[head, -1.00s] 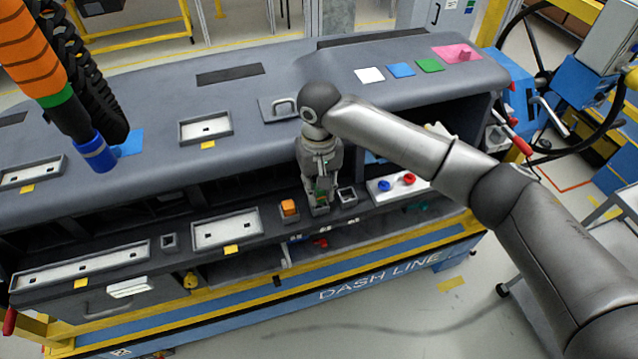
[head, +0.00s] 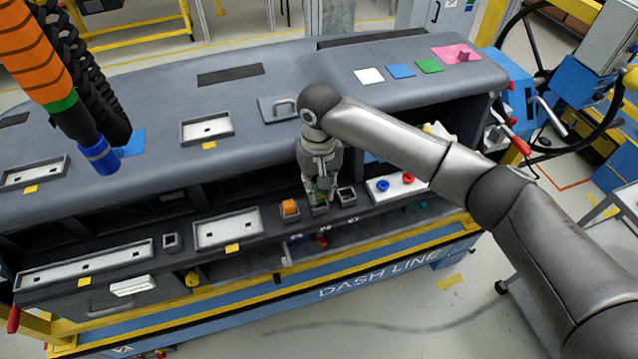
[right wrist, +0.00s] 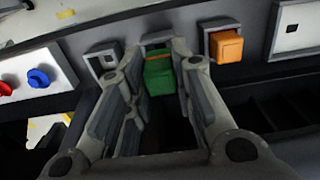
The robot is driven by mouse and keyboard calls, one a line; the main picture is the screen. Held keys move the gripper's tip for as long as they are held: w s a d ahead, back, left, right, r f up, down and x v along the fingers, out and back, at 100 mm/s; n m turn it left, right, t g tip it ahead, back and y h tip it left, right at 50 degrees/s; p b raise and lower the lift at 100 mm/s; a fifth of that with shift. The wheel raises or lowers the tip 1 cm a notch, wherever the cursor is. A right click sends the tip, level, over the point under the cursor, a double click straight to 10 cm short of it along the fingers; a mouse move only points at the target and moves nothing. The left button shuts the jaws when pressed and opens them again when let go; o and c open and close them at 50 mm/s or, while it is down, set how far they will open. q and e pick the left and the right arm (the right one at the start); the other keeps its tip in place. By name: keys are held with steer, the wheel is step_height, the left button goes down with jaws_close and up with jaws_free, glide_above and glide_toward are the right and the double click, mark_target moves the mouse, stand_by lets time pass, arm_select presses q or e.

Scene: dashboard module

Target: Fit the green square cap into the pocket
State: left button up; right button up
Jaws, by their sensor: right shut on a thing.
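The green square cap (right wrist: 158,74) is between the fingertips of my right gripper (right wrist: 154,62) in the right wrist view. My right gripper (head: 319,190) is shut on it. In the head view only a little of the cap shows below the fingers. A grey-framed square pocket (right wrist: 157,39) shows just behind the cap, between the orange cap's pocket and an empty one. The cap and fingers hide most of it. I cannot tell whether the cap is inside the pocket or just over it. My left gripper is not in view.
An orange cap (head: 290,207) sits in the pocket to the left in the head view. An empty square pocket (head: 347,197) is close on the right. A white panel with blue and red knobs (head: 396,186) lies farther right. The dashboard's upper surface (head: 330,75) overhangs behind.

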steer(key=shift+f, duration=1.45)
steer(key=o, duration=0.9)
steer(key=shift+c, duration=0.2)
steer(key=shift+r, duration=0.15)
step_height(320, 180, up, 12)
steer(key=shift+f, duration=0.15)
